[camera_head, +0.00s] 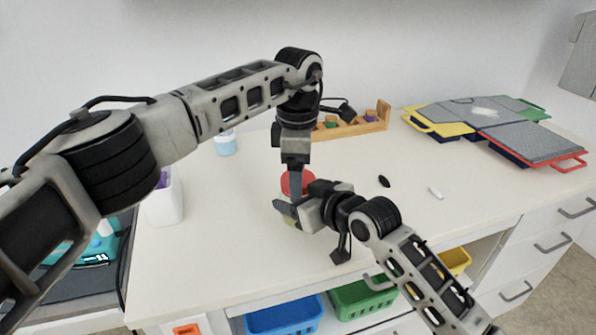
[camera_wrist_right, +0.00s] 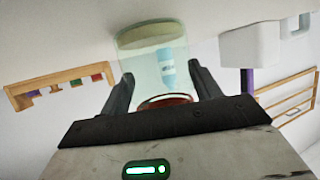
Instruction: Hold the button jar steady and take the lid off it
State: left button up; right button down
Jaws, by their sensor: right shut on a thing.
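The button jar (camera_head: 288,221) stands on the white table, mostly hidden behind my grippers in the head view. Its red lid (camera_head: 285,184) shows on both sides of my left gripper's dark finger. My left gripper (camera_head: 295,188) points straight down at the lid; its jaw gap is hidden. My right gripper (camera_head: 289,209) comes from the right, low on the jar. In the right wrist view the clear greenish jar (camera_wrist_right: 150,50) stands between the right gripper's two fingers (camera_wrist_right: 163,82), which are shut on it. The lid's red edge (camera_wrist_right: 165,101) shows at the jar's end.
A wooden rack with coloured pieces (camera_head: 345,128) stands behind. Grey folding trays (camera_head: 485,118) lie at the back right. A blue bottle (camera_head: 225,143) and a white container (camera_head: 163,203) stand left. A black oval item (camera_head: 384,181) and a white one (camera_head: 435,193) lie right.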

pick_arm(q)
jog(key=shift+r, duration=2.3)
jog(key=shift+c, duration=0.2)
notch_tip(320, 180, up, 2)
jog(key=m, duration=0.2)
jog(key=shift+r+m, duration=0.15)
jog(key=shift+m, duration=0.25)
jog(key=shift+r+m, duration=0.35)
jog(key=shift+m, duration=0.45)
notch_tip(320, 180, down, 8)
jog(key=shift+r, duration=0.2)
